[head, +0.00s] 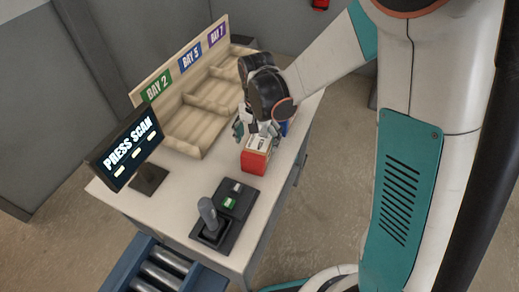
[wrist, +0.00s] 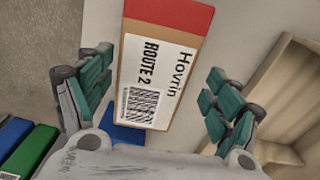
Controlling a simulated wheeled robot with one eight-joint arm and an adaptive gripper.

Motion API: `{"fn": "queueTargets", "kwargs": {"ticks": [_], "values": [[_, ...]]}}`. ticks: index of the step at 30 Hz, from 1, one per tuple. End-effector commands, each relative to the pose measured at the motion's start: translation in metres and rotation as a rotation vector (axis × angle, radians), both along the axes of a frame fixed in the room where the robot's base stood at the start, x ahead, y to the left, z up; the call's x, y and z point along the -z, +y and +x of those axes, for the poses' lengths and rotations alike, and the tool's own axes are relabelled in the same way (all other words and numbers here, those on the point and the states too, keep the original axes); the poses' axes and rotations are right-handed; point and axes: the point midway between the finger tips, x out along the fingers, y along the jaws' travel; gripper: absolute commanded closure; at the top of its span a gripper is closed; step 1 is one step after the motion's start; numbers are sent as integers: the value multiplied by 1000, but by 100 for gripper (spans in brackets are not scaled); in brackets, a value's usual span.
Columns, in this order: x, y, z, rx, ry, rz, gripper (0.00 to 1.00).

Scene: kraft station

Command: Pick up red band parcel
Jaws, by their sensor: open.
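The red band parcel (head: 256,160) is a brown box with a red band at one end, standing on the white table. In the wrist view the parcel (wrist: 162,50) shows its top face, with a white label reading "Hovrin ROUTE 2" and a barcode. My gripper (head: 257,128) is just above the parcel's far part, pointing down. In the wrist view my gripper (wrist: 158,95) is open, with its fingers on either side of the parcel and visible gaps to it. Whether the fingertips reach below its top is unclear.
A blue item (head: 284,128) lies behind the parcel, partly hidden by my gripper. A wooden bay rack (head: 203,153) with several compartments stands to the left. A "PRESS SCAN" screen (head: 126,146) and a black scanner stand (head: 211,222) are nearer. Blue and green shapes (wrist: 30,148) show at lower left.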

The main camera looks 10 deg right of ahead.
Motion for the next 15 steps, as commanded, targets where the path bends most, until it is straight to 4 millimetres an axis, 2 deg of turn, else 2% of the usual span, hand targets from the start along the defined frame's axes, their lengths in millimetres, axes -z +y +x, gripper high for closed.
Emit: {"fn": "queueTargets", "kwargs": {"ticks": [5, 12, 15], "values": [[13, -3, -1, 1, 0, 0, 17], [47, -6, -3, 0, 0, -1, 17], [53, -6, -3, 0, 0, -1, 17]]}}
